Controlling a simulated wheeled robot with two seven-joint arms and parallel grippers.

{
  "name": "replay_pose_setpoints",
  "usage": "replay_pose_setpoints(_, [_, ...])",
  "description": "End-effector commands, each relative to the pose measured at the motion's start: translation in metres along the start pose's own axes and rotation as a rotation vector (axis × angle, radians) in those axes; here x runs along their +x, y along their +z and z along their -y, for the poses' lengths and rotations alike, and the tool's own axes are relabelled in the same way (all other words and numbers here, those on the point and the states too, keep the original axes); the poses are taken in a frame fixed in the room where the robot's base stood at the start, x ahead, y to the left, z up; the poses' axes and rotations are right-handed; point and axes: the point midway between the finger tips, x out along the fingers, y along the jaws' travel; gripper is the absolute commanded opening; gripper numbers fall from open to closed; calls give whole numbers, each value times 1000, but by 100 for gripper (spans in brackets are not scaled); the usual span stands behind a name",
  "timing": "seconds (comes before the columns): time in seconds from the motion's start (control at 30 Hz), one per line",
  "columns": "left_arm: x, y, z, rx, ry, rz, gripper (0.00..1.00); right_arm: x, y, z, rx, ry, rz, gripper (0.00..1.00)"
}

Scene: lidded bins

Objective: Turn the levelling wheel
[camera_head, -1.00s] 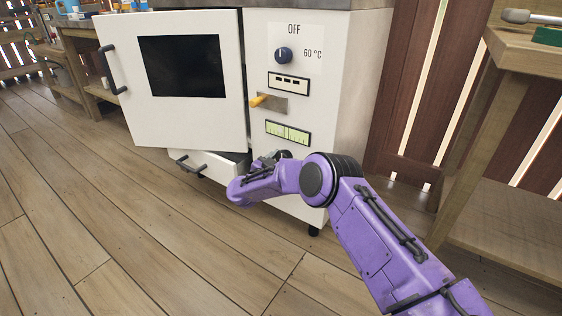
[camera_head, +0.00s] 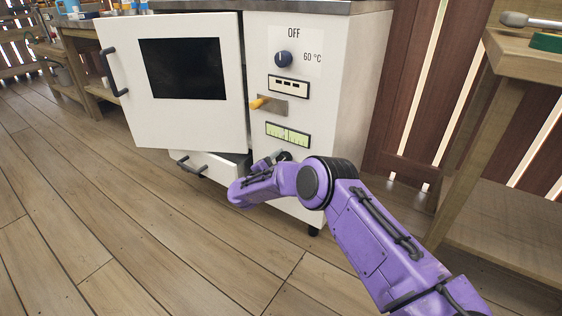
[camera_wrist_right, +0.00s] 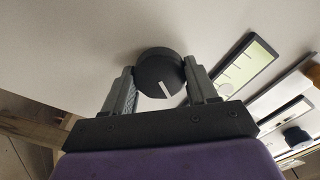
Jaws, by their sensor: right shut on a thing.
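The levelling wheel (camera_wrist_right: 160,75) is a round black knob with a white mark, seen in the right wrist view on the pale front of the appliance. My right gripper (camera_wrist_right: 159,80) has a finger on each side of the wheel and is shut on it. In the head view my right gripper (camera_head: 268,160) is at the lower front of the appliance, below the green level gauge (camera_head: 288,135), and my arm partly hides it. The gauge also shows in the right wrist view (camera_wrist_right: 246,68). The wheel cannot be made out clearly in the head view. My left gripper is not in view.
The appliance's white door (camera_head: 125,120) stands open to the left, above a slightly open drawer (camera_head: 215,168). An orange-handled lever (camera_head: 260,103) and a dial at OFF (camera_head: 284,59) sit above the gauge. A wooden bench (camera_head: 500,180) stands right. The floor in front is clear.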

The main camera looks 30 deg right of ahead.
Motion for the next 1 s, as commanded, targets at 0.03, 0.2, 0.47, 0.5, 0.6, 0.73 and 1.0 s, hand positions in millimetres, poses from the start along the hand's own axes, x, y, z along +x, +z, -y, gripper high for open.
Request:
replay_pose_setpoints(0.03, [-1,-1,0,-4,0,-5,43,0,0,1,41,-1,1,27])
replay_pose_setpoints(0.2, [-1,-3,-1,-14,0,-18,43,0,0,0,202,0,0,27])
replay_pose_setpoints(0.47, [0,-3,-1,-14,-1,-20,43,0,0,0,449,0,0,27])
replay_pose_setpoints(0.5, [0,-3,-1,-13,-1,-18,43,0,0,0,487,0,0,27])
replay_pose_setpoints(0.6, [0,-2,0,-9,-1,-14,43,0,0,0,578,0,0,27])
replay_pose_setpoints(0.73, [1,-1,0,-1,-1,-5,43,0,0,0,686,0,0,27])
replay_pose_setpoints(1.0, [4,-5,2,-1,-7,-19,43,0,0,0,859,0,1,27])
